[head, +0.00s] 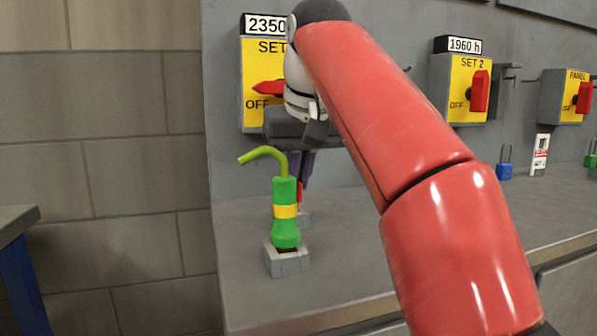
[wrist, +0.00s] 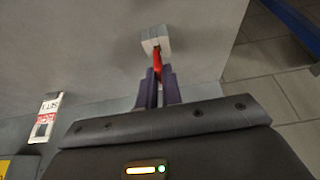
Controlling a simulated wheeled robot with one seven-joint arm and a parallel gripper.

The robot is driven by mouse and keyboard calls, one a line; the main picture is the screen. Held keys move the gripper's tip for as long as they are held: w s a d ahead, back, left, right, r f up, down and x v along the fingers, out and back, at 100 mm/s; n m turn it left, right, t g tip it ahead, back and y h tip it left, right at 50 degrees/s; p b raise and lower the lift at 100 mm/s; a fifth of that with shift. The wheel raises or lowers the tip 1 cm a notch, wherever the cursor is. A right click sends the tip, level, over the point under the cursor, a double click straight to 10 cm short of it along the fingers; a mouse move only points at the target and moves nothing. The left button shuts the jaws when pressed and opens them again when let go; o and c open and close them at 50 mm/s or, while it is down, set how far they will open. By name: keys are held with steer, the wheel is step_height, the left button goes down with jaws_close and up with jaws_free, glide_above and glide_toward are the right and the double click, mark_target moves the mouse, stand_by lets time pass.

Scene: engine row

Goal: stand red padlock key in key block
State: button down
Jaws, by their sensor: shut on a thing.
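My gripper (head: 303,172) points down over the bench at the left, its dark fingers shut on the red padlock key (head: 299,192). In the wrist view the red key (wrist: 157,62) sticks out beyond the fingertips (wrist: 158,80). Its far end meets the small light grey key block (wrist: 155,40) in that view. In the head view the key block (head: 306,219) shows just below the key, partly hidden behind a green tool. I cannot tell whether the key's end is inside the block or only above or against it.
The green hooked tool (head: 285,212) with a yellow band stands in a grey holder (head: 288,262), close in front of my gripper. Yellow switch boxes (head: 462,88) hang on the wall panel. A blue padlock (head: 504,168) and white tag (head: 540,153) are farther right. The front bench is clear.

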steer(key=shift+f+b, duration=0.55)
steer(key=shift+f, duration=0.3)
steer(key=c, duration=1.5)
jaws_free()
steer(key=p+v, duration=0.4)
steer(key=v, duration=0.3)
steer(key=shift+r, duration=0.35)
steer(key=shift+s+d, duration=0.1)
steer(key=shift+s, duration=0.15)
